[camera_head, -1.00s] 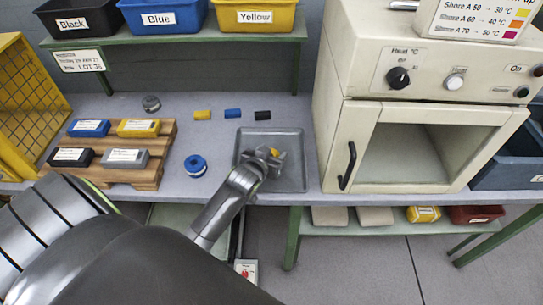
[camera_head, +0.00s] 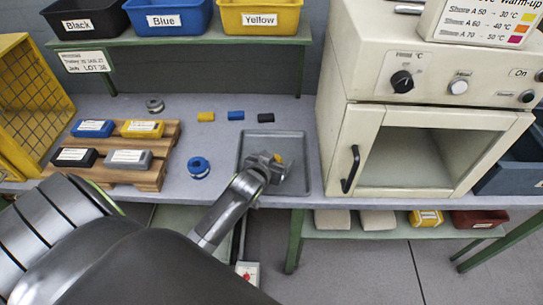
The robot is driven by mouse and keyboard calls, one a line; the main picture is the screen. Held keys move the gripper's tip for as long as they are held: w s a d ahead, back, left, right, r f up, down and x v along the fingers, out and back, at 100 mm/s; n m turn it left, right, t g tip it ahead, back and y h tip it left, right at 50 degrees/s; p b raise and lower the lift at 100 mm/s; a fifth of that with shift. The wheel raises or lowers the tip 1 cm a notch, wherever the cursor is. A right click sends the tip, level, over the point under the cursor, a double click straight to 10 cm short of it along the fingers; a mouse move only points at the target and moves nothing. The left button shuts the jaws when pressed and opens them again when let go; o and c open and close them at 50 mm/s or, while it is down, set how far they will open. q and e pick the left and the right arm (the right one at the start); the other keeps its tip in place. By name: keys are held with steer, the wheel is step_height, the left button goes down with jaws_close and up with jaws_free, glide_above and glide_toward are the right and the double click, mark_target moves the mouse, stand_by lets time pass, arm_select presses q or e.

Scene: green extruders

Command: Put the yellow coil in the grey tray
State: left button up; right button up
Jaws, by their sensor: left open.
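A small bit of yellow, which appears to be the yellow coil (camera_head: 278,158), shows at the gripper's fingers, within the tray's outline. Most of it is hidden by the gripper, and I cannot tell whether it touches the fingers or the tray floor. My right gripper is not in view.
A blue coil (camera_head: 198,167) and a grey coil (camera_head: 155,105) lie left of the tray. Small yellow, blue and black pieces lie behind it. A wooden pallet (camera_head: 155,177) with coloured blocks stands left. The beige oven (camera_head: 345,135) stands close on the right.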

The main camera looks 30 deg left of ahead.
arm_select(q)
steer(key=v, duration=1.2)
stand_by(0.3)
steer(key=s+f+m+g, duration=0.15)
steer(key=s+g, duration=0.35)
steer(key=s, duration=0.5)
steer(key=s+f+g, duration=0.3)
steer(key=s+g, duration=0.1)
steer(key=s, duration=0.6)
step_height(320, 180, down, 24)
steer(key=a+g, duration=0.1)
steer(key=a, duration=0.1)
steer(key=s+d+f+g+h, duration=0.1)
steer(key=s+f, duration=1.4)
steer(key=f, duration=0.1)
steer(key=shift+s+d+f, duration=0.25)
steer(key=shift+s, duration=0.05)
